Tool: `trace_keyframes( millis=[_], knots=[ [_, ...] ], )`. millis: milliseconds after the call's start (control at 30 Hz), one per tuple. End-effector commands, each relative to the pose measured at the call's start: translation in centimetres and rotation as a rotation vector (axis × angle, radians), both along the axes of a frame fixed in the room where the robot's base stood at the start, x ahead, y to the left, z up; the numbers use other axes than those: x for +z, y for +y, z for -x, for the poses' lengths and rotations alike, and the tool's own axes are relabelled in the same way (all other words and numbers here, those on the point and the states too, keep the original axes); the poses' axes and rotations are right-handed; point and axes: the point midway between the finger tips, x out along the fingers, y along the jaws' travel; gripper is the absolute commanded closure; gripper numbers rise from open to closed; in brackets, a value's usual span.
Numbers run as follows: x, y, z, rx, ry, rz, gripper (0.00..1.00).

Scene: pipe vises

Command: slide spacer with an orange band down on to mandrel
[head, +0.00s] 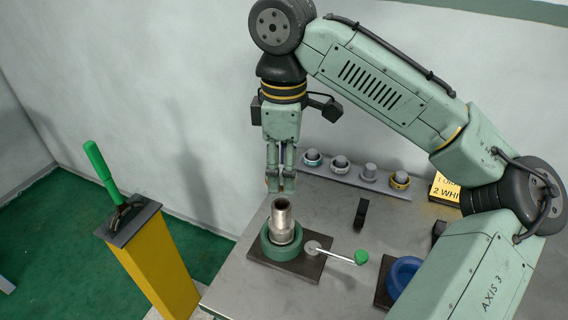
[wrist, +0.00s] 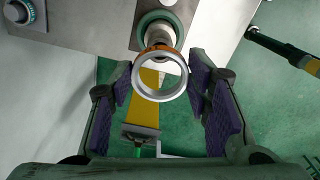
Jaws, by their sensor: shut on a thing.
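The mandrel (head: 282,224) is a grey metal cylinder standing upright in a round green vise (head: 277,250). The spacer with an orange band (wrist: 160,98) is a silver ring, and in the wrist view it sits between my finger pads. My gripper (head: 280,187) is shut on the spacer and points down just above the mandrel's top, with a small gap in the head view. In the head view the fingers hide most of the spacer. In the wrist view the mandrel (wrist: 161,34) shows beyond the ring, its near end partly hidden by it.
A rail (head: 355,180) at the back holds several rings and pegs. The vise has a lever with a green knob (head: 361,257) to the right. A blue ring vise (head: 404,273) sits further right. A yellow post (head: 157,265) with a green-handled lever stands left of the table.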

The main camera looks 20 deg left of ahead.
Motion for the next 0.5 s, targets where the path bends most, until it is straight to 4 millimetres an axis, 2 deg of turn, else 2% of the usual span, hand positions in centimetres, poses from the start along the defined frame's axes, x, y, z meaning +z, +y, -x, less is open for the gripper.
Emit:
trace_keyframes(
  millis=[500],
  knots=[
    [-4.8,0.0,0.0,0.001,0.001,-0.001,0.80]
  ],
)
